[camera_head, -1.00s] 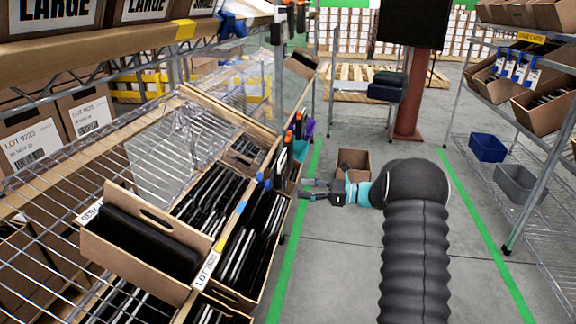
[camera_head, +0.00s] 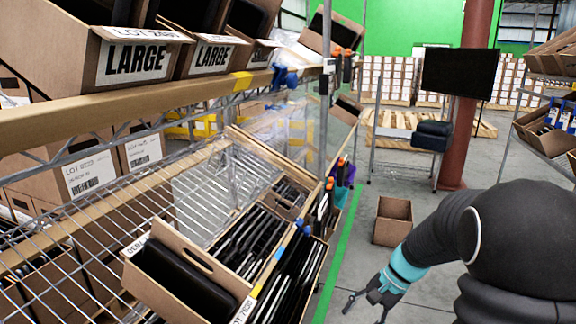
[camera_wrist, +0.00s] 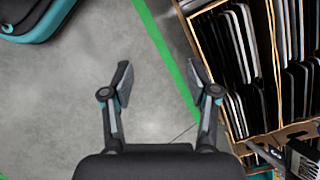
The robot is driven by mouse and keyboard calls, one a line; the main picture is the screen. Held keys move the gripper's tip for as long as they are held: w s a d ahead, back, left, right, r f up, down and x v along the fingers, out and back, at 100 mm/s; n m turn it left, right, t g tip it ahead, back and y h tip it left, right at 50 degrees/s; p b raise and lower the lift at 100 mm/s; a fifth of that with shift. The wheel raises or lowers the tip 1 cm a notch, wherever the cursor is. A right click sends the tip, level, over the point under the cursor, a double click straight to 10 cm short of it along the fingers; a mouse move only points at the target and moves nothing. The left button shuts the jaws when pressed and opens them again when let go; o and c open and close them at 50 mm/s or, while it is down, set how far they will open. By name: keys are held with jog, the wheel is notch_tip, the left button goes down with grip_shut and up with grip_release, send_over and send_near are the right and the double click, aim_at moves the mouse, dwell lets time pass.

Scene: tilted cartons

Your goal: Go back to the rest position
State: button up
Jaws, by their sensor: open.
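My gripper (camera_head: 368,302) hangs over the aisle floor in the head view, at the end of my dark arm with a teal band. In the wrist view my gripper (camera_wrist: 160,82) shows two fingers spread apart with bare grey floor and part of a green line between them. It is open and holds nothing. Cartons of dark flat devices (camera_wrist: 236,62) lie to the right of the fingers in the wrist view, apart from them.
A wire shelf at left holds tilted cartons, one marked as a lot (camera_head: 190,275), and upper LARGE cartons (camera_head: 135,62). An empty brown carton (camera_head: 393,222) stands on the floor beyond my gripper. A right-hand rack (camera_head: 540,130) borders the aisle. A monitor (camera_head: 460,74) stands behind.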

jog(key=s+r+n+t+h, duration=0.3)
jog(key=s+r, duration=0.4)
jog(key=s, duration=0.3)
jog(key=s+a+r+n+t+h, duration=0.1)
jog(key=s+r+n+t+h, duration=0.2)
jog(key=s, duration=0.7)
notch_tip(320, 180, up, 5)
jog(key=n, duration=0.2)
jog(key=shift+s+a+f+n, duration=0.15)
jog(key=shift+s+f+n, duration=0.05)
jog(key=shift+n, duration=0.1)
